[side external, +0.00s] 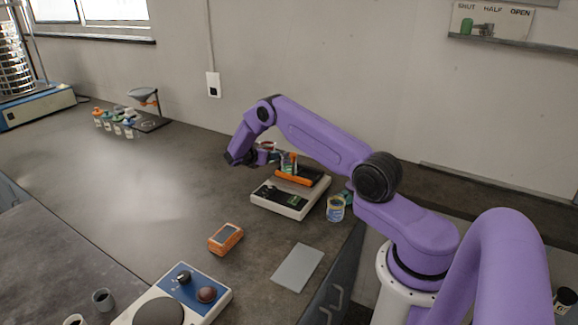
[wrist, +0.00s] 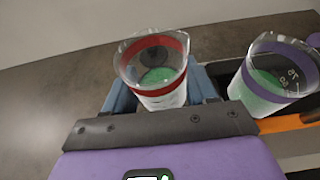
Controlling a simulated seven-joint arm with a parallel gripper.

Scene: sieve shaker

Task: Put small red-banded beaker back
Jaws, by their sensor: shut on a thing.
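The small red-banded beaker (wrist: 155,72) is clear with some green content. In the wrist view it stands between the blue fingers of my gripper (wrist: 160,92), which is shut on it. In the side view my gripper (side external: 266,156) is by the far-left corner of the scale, and the beaker's red rim (side external: 267,144) shows there, small and partly hidden. A purple-banded beaker (wrist: 272,78), also with green content, is just right of it in the wrist view. Whether the held beaker touches a surface below is unclear.
An orange handheld device (side external: 226,238) and a grey plate (side external: 298,267) lie nearer. The bench's middle left is clear.

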